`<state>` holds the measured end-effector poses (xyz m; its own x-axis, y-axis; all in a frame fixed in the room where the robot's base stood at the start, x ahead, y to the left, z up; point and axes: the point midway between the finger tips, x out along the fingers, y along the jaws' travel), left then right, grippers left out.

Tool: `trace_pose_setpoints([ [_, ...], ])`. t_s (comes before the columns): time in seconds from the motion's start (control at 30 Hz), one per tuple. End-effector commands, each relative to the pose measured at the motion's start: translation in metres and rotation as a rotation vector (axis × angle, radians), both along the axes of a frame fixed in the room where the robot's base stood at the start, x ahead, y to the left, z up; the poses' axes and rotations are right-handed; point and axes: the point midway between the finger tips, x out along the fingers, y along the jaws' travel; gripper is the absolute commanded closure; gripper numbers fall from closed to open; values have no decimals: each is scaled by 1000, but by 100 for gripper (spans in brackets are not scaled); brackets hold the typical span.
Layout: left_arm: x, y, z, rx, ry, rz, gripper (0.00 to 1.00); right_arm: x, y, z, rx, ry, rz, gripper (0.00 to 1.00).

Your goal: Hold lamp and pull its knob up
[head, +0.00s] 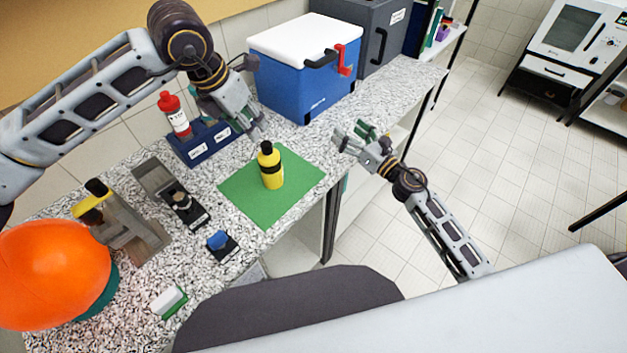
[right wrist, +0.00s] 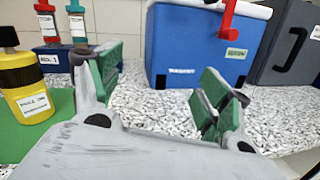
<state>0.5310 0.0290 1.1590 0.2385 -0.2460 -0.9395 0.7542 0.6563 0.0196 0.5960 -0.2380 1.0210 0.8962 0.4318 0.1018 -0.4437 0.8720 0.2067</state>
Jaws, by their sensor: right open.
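The lamp (head: 271,170) is a small yellow cylinder with a black band and a black knob (head: 266,147) on top. It stands upright on a green mat (head: 247,195).
A blue cooler (head: 300,85) with a white lid stands behind, beside a dark grey box (head: 378,40). A blue holder (head: 205,145) with a red-capped bottle (head: 173,112) is behind the mat. Tools and an orange helmet (head: 50,275) occupy the left.

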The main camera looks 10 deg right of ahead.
Motion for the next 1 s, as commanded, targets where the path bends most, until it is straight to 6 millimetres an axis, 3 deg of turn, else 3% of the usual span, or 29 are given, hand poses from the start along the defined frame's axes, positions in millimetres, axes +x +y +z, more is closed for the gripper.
trace_pose_setpoints([
  [0.3, 0, 0, 0, 0, 0, 0, 64, -74, 86, -18, -147, -17, 216, 22],
  [0.5, 0, 0, 0, 0, 0, 0, 64, -113, 122, -23, -206, -34, 318, 22],
  [0.7, 0, 0, 0, 0, 0, 0, 64, -130, 136, -24, -229, -42, 360, 22],
  [1.0, 0, 0, 0, 0, 0, 0, 64, -131, 137, -24, -230, -43, 363, 22],
])
